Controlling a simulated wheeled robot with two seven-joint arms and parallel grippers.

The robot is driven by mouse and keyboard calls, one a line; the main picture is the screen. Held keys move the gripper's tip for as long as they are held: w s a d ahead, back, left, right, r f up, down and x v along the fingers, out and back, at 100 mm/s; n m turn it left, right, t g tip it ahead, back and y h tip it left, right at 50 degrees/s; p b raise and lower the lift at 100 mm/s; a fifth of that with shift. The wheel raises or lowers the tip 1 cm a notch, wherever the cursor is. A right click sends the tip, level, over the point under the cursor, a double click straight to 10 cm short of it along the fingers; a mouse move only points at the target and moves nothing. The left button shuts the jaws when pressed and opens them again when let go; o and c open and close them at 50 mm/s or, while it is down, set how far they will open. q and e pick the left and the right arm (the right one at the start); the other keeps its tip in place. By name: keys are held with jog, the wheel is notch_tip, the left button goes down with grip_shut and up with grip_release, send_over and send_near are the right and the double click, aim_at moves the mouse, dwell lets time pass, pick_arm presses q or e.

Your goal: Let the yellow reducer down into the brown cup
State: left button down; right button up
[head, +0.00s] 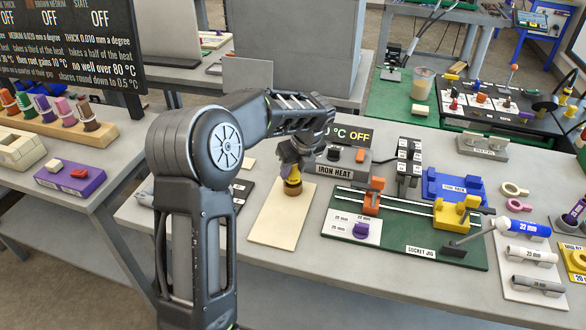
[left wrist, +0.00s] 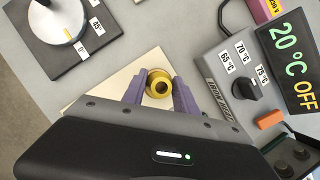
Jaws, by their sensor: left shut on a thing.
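The yellow reducer (head: 293,176) is between the fingers of my left gripper (head: 291,168). In the left wrist view the reducer (left wrist: 152,79) shows end-on as a yellow ring with a dark hole, with a purple finger on each side. The brown cup (head: 292,190) is directly below the reducer, on a cream board (head: 268,226). The reducer looks upright and at the cup's mouth; I cannot tell how far inside it is. The cup is mostly hidden in the left wrist view. My right gripper is not in view.
The iron heater box (head: 340,171) stands close to the right of the cup. The green socket jig (head: 405,252) with its orange and yellow clamps lies further right. A dial plate (left wrist: 70,35) is beside the board. The board's front part is clear.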

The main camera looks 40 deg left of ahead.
aim_at(295, 168)
pick_arm(q)
jog(key=shift+f+b, duration=0.3)
jog(key=shift+f, duration=0.65)
dwell(0.6)
jog(key=c, duration=0.9)
grip_release()
jog(key=shift+s+d, duration=0.1)
jog(key=v, duration=0.8)
jog(key=shift+b, duration=0.35)
